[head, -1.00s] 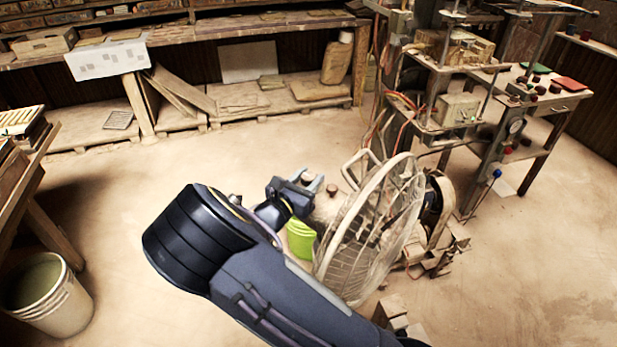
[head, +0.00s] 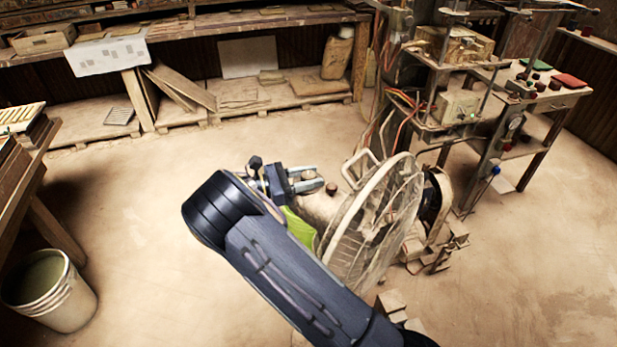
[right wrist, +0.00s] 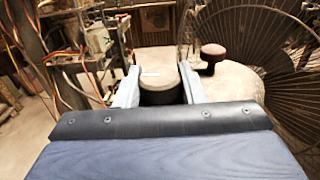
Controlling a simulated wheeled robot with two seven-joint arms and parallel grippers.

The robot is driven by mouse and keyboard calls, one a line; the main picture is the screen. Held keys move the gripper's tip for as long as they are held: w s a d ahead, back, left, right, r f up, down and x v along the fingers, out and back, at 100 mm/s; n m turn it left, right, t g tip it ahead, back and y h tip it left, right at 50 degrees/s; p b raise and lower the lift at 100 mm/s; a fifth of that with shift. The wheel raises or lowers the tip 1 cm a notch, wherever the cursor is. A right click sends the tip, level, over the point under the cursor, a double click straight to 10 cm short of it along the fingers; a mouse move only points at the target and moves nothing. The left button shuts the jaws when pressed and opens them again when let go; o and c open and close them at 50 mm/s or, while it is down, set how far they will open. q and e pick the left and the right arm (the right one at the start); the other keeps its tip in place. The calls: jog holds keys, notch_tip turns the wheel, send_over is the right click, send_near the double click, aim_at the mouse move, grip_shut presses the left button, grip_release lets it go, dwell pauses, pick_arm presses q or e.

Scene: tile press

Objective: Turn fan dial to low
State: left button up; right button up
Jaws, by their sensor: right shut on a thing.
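The caged fan (head: 375,225) stands on the floor in the middle of the head view. My right gripper (head: 312,180) is at the pale surface beside the cage. In the right wrist view my right gripper (right wrist: 160,90) is shut on a round dial (right wrist: 160,93) with a dark side and a pale top, one finger on each side. The dial's setting cannot be read. My left gripper is not in view.
The fan's wire cage is close to the right of my gripper. A green thing (head: 300,226) is partly hidden behind my right arm. The press stand (head: 460,105) with hoses is at the back right. A white bucket (head: 50,295) stands at the left. Open floor lies between.

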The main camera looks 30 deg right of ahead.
aim_at(301, 179)
jog(key=shift+m+g, duration=0.4)
jog(key=shift+g, duration=0.1)
jog(key=o, duration=1)
jog(key=b+v, duration=0.2)
jog(key=v, duration=0.4)
jog(key=shift+w+a, duration=0.2)
jog(key=shift+a, duration=0.1)
jog(key=shift+w+a+r, duration=0.1)
jog(key=shift+a, duration=0.45)
jog(key=shift+a, duration=0.1)
